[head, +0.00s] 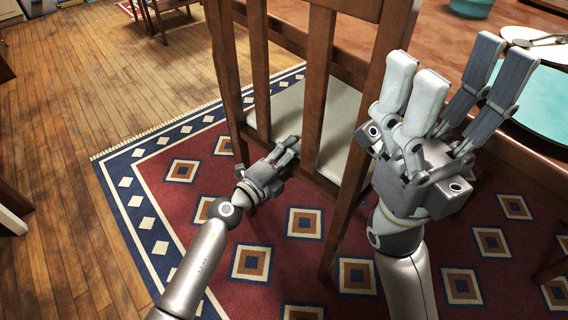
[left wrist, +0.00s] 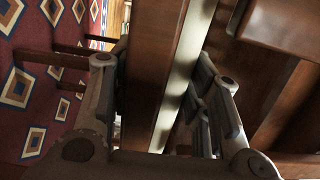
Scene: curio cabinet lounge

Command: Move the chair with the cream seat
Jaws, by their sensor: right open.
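The chair with the cream seat stands in front of me in the head view, its brown slatted wooden back (head: 317,75) towards me. Its cream seat (head: 338,115) shows between the slats. My left gripper (head: 292,147) is low at the chair back, by the lower ends of the slats. In the left wrist view its fingers lie on either side of a brown wooden bar (left wrist: 152,85); whether they press on it is unclear. My right gripper (head: 455,72) is open and empty, fingers up, just right of the chair back's right post.
A wooden table (head: 462,40) stands behind the chair, with a teal plate (head: 543,105), a white plate with cutlery and a teal bowl (head: 471,7). A patterned rug (head: 185,200) lies beneath. Bare wood floor (head: 70,100) is open at the left.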

